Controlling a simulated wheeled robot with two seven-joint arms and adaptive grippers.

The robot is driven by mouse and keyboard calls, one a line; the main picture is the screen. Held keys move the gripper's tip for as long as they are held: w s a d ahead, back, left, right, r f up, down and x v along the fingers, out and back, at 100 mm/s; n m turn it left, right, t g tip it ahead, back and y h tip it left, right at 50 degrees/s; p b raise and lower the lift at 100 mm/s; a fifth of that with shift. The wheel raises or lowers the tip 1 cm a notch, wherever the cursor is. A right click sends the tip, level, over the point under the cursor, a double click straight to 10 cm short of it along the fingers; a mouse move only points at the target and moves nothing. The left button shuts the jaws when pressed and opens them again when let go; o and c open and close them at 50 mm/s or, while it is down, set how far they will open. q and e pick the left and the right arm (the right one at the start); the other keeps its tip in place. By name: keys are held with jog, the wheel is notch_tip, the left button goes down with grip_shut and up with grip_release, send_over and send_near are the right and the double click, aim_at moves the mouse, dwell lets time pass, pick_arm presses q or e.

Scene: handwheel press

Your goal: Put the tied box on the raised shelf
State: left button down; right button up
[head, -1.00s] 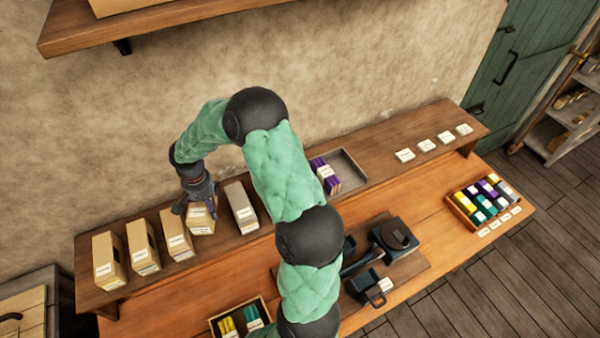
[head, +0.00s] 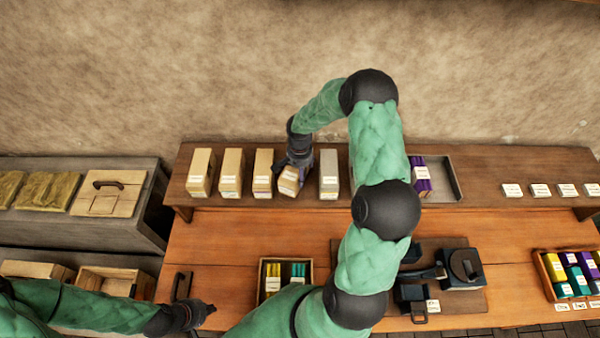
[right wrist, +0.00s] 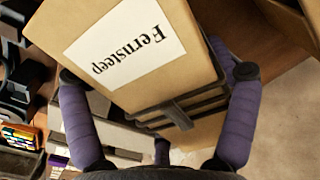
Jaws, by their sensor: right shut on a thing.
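A tan box (head: 289,181) labelled "Fernsteep" in the right wrist view (right wrist: 170,75) has dark bands across its side. My right gripper (head: 294,163) is shut on this box from above, with a purple finger on either side. The box is tilted, in the row on the raised shelf (head: 485,178), between a tan box (head: 263,174) and a greyish box (head: 329,174). I cannot tell whether it touches the shelf. My left gripper (head: 194,314) is low at the left, over the table's front left corner, apart from the boxes; its fingers are unclear.
More tan boxes (head: 231,173) stand left in the row. A grey tray (head: 445,178) with purple packets lies right of my right arm. A small crate (head: 285,279), a black press (head: 455,270) and a crate of coloured packets (head: 570,275) stand on the lower table (head: 230,245).

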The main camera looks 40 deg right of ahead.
jog(key=shift+w+d+f, duration=0.1)
jog(key=shift+w+f, duration=0.05)
jog(key=shift+f, duration=0.75)
jog(key=o, duration=1)
jog(key=shift+f, duration=0.1)
jog(key=shift+r, duration=0.2)
notch_tip(320, 180, up, 12)
jog(key=shift+f+b, duration=0.1)
jog(key=shift+b, duration=0.9)
